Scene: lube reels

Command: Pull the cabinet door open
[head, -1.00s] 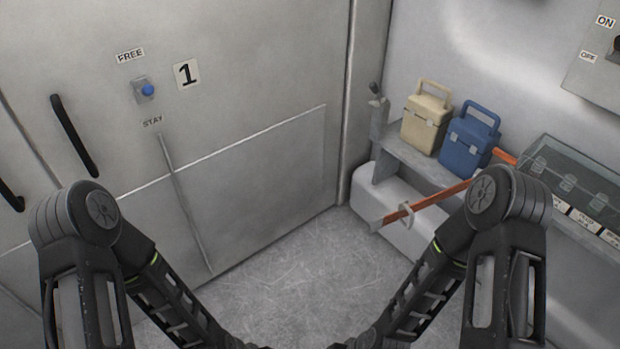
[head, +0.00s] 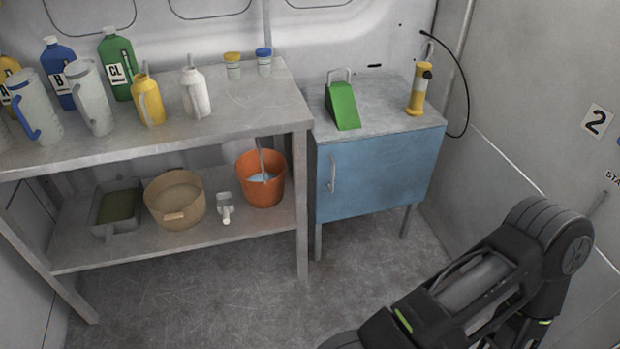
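A small cabinet with a blue door (head: 375,176) stands on legs in the corner, right of the shelf table. The door is shut. Its vertical metal handle (head: 332,174) is near the door's left edge. A green wedge-shaped object (head: 343,106) and a yellow cylinder with a black part (head: 418,92) stand on the cabinet top. One of my arms shows at the lower right, well short of the cabinet. Neither gripper is in the picture.
A grey shelf table (head: 286,96) left of the cabinet carries jugs and bottles. Its lower shelf holds an orange bucket (head: 262,178), a tan tub (head: 175,199) and a grey tray (head: 117,208). The floor (head: 240,300) in front is clear.

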